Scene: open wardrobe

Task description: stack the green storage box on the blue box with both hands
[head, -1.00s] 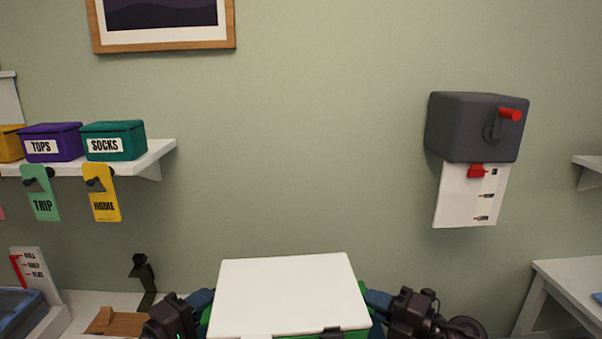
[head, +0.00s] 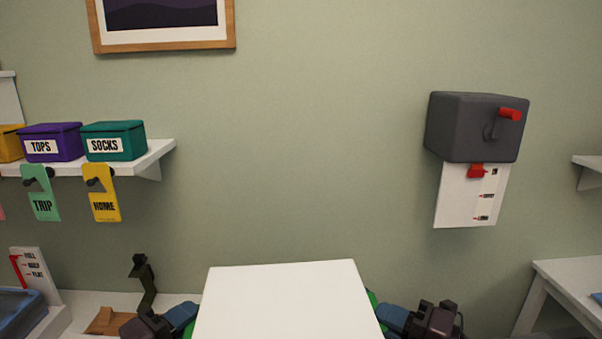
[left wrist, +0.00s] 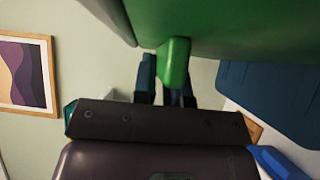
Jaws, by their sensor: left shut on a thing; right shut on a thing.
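The green storage box, seen from above by its white lid (head: 290,302), fills the bottom middle of the head view. Its green side and grip tab (left wrist: 174,62) show in the left wrist view. My left gripper (head: 188,314) is at the box's left side, shut on the tab, with its fingers (left wrist: 166,85) around it. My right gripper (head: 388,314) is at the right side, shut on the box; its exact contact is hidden. A dark blue surface (left wrist: 270,95) shows beside the green box in the left wrist view; I cannot tell for sure that it is the blue box.
A white surface (head: 75,300) at lower left bears a dark stand (head: 143,280) and a brown wooden piece (head: 105,320). A shelf (head: 155,155) with labelled boxes and a grey crank box (head: 478,128) are on the wall. A white table (head: 570,283) stands at right.

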